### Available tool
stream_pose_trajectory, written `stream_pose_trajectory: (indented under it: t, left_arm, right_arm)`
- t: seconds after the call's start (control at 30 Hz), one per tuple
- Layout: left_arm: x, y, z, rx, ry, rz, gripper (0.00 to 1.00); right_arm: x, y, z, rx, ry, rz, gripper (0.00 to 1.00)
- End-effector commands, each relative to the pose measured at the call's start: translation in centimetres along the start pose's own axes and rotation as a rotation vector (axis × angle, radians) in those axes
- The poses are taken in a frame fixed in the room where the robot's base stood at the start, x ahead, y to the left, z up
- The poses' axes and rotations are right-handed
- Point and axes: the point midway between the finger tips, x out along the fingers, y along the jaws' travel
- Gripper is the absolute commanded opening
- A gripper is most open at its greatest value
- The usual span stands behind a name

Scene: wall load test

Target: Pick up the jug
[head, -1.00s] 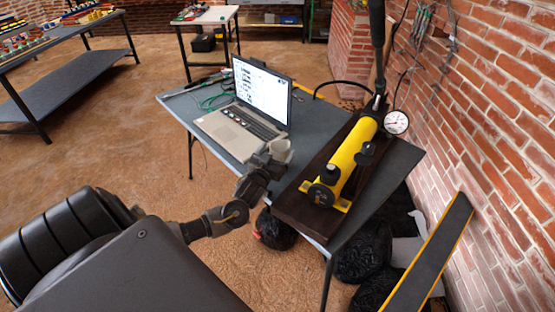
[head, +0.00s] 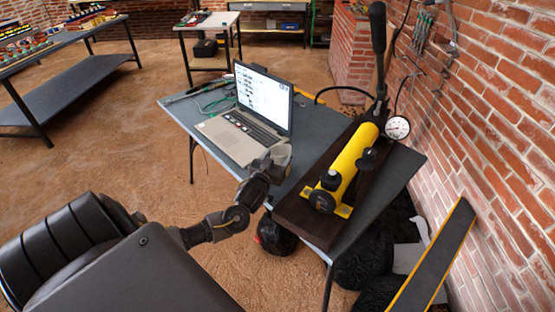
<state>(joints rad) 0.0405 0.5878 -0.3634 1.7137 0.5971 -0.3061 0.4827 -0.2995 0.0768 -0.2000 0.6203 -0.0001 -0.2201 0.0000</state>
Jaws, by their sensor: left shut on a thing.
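A small pale grey vessel, which I take for the jug (head: 283,152), shows at the tip of my left gripper (head: 274,163) near the front left edge of the grey table (head: 225,160). My left arm comes in from the lower left. The left gripper is shut on the jug; its fingers and wrist hide most of the jug's lower part. I cannot tell whether the jug touches the table. My right gripper is not in view.
An open laptop (head: 262,98) stands behind the jug. A yellow hand pump (head: 350,165) on a dark board, with a gauge (head: 397,128), is to the right. A brick wall (head: 510,130) bounds the right. Black bags (head: 275,235) lie below the table.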

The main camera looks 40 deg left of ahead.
Motion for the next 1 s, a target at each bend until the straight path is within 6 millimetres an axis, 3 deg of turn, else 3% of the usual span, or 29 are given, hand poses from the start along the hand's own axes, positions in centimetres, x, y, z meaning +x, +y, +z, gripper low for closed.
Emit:
stream_pose_trajectory:
  t: [0.37,0.9,1.0]
  left_arm:
    - [0.0,-0.1,-2.9,-0.001,0.004,-0.001,0.23]
    - [-4.7,1.9,-8.8,-0.004,0.003,0.001,0.23]
    - [-6.0,2.4,-9.2,-0.004,0.0,0.0,0.23]
  right_arm:
    - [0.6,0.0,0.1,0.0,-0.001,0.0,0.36]
    - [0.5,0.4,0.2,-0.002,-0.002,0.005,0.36]
    - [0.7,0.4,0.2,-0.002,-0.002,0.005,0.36]
